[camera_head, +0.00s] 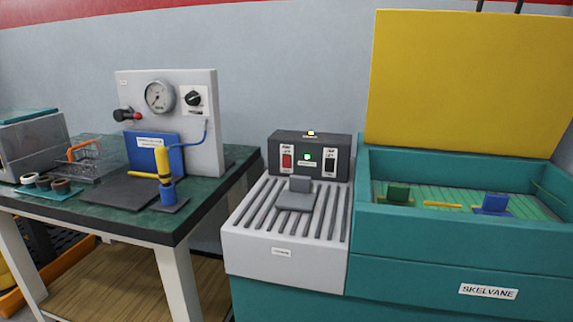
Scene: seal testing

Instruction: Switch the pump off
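A dark control box (275,142) stands at the back of the grey slatted bench in the middle. It has a red rocker switch (286,161) at left and a black rocker switch (330,162) at right. A green light (307,156) glows between them, and a pale yellow light (311,133) shows on top. The switch labels are too small to read, so I cannot tell which switch is the pump's or how each is set. A grey upright panel (137,83) at left carries a black rotary knob (193,98). Neither gripper is in view.
The slatted bench's front is clear.

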